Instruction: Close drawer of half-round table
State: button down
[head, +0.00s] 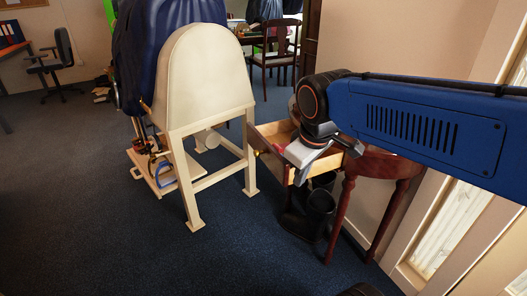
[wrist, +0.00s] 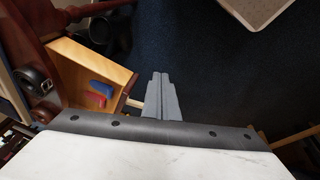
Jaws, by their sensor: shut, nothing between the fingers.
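The dark red-brown half-round table (head: 385,165) stands against the wall at the right in the head view. Its drawer (head: 273,133) is pulled out, showing a pale wood interior. In the wrist view the open drawer (wrist: 88,72) lies left of my gripper (wrist: 160,83), with a blue item (wrist: 101,87) and a red item (wrist: 94,100) inside. My gripper is shut and empty. Its fingers appear just outside the drawer front, near a small pale knob (wrist: 134,103). I cannot tell whether they touch. In the head view my wrist hides part of the drawer and tabletop.
A cream saddle stand (head: 205,85) stands close left of the drawer. Black boots (head: 312,212) are on the floor under the table. A dark round strap or buckle (wrist: 35,80) shows on the tabletop side. Blue carpet (head: 90,210) is clear at the front left.

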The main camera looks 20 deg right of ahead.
aim_at(264, 150)
jog(key=w+a+r+n+g+h, duration=0.1)
jog(key=w+a+n+g, duration=0.15)
jog(key=w+n, duration=0.7)
jog(key=w+a+r+n+g+h, duration=0.1)
jog(key=w+a+n, duration=0.35)
jog(key=w, duration=1.05)
jog(key=shift+w+d+f, duration=0.1)
jog(key=shift+d+f, duration=1)
jog(key=shift+f, duration=0.55)
jog(key=shift+w+d+f, duration=0.1)
jog(key=shift+d+f, duration=1)
jog(key=shift+f, duration=0.55)
jog(key=shift+d+f, duration=1.1)
jog(key=shift+f, duration=0.55)
jog(key=d, duration=0.5)
jog(key=w+d, duration=0.1)
jog(key=d, duration=1)
jog(key=shift+w+d, duration=0.2)
jog(key=shift+d, duration=0.2)
jog(key=shift+a, duration=0.1)
